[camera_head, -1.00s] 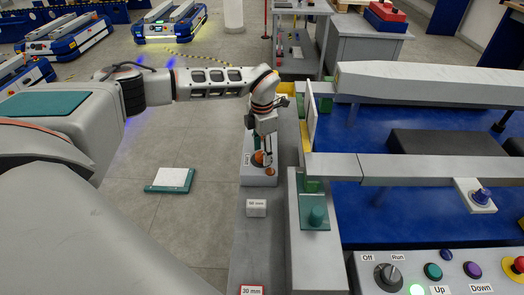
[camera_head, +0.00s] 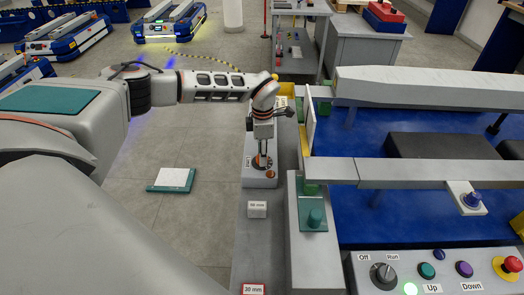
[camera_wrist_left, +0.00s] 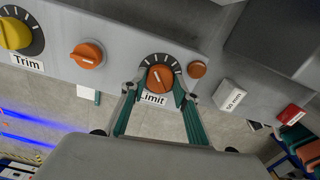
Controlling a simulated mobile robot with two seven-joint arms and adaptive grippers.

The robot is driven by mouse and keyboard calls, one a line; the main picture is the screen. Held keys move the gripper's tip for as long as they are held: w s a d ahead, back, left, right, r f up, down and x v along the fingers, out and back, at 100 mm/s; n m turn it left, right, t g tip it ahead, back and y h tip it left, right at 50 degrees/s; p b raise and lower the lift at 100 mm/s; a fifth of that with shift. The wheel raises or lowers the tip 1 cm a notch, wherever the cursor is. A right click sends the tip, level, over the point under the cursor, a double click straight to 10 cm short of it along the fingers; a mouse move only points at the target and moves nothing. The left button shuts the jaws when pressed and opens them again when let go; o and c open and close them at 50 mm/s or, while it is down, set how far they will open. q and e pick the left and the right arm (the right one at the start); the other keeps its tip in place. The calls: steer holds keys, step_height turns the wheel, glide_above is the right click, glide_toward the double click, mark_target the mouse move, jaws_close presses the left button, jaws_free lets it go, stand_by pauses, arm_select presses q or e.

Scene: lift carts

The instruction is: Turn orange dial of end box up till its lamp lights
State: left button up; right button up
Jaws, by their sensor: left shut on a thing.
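The end box (camera_head: 250,178) is a grey box on the ledge beside the lift cart. Its orange dial (camera_wrist_left: 160,78), with a pale pointer line and tick marks around it, sits above a partly covered label ending in "imit". My left gripper (camera_wrist_left: 158,92) is shut on this dial, a finger on each side; it also shows in the head view (camera_head: 262,157), coming down from above. A small round orange-brown lamp (camera_wrist_left: 197,69) beside the dial looks dull, without a glow. My right gripper is in neither view.
Another orange dial (camera_wrist_left: 88,55) and a yellow dial marked Trim (camera_wrist_left: 15,33) are in the wrist view. A "50 mm" block (camera_wrist_left: 229,97) and a red-topped block (camera_wrist_left: 291,114) stand along the ledge. A control panel (camera_head: 345,270) with a lit green lamp is at front right.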

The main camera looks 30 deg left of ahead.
arm_select(q)
steer(key=shift+m+p, duration=0.55)
steer(key=shift+m, duration=0.35)
steer(key=o, duration=1.1)
step_height(320, 180, up, 12)
